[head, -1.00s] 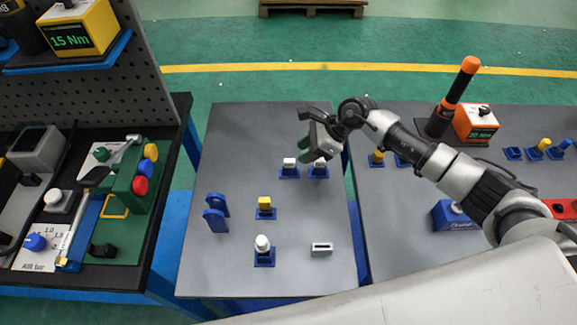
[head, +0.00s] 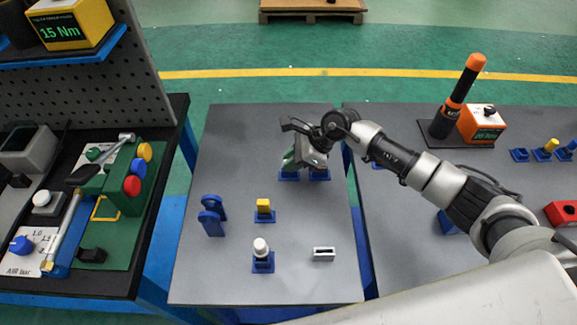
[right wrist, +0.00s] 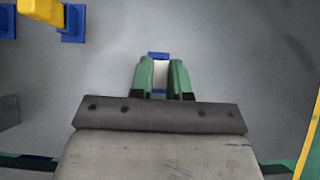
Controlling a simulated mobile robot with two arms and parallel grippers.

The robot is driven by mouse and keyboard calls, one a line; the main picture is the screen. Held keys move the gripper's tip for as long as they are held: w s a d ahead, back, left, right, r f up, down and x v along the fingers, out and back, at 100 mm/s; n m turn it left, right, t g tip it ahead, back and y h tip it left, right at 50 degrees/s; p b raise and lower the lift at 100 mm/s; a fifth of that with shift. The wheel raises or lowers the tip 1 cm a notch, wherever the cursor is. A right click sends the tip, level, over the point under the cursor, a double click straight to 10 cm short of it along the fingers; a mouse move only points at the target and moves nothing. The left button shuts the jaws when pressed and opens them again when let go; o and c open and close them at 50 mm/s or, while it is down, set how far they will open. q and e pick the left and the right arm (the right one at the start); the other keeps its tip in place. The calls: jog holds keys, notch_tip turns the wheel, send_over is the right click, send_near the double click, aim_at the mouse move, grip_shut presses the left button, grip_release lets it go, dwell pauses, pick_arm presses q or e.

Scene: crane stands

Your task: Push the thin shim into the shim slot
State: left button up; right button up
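My right gripper (head: 304,165) is low over two blue holders at the back of the middle table, the left holder (head: 288,177) and the right holder (head: 320,176). It hides the white tops seen there earlier. In the right wrist view its green fingers (right wrist: 161,80) stand either side of a white piece (right wrist: 160,73) in a blue holder (right wrist: 158,55). Whether they press on it, I cannot tell. A pale block with a dark slot (head: 324,254) lies at the front right of that table. Which piece is the thin shim is not clear. My left gripper is not in view.
A yellow-topped piece (head: 263,204) and a white-topped piece (head: 260,246) stand in blue holders. Two blue upright plates (head: 212,215) stand at the left. The orange-and-black tool (head: 459,98) stands on the right table. The middle table's front left is clear.

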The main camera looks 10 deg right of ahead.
grip_shut()
jog(key=shift+r, duration=0.1)
jog(key=shift+r+p, duration=1.65)
jog(key=shift+r, duration=1.05)
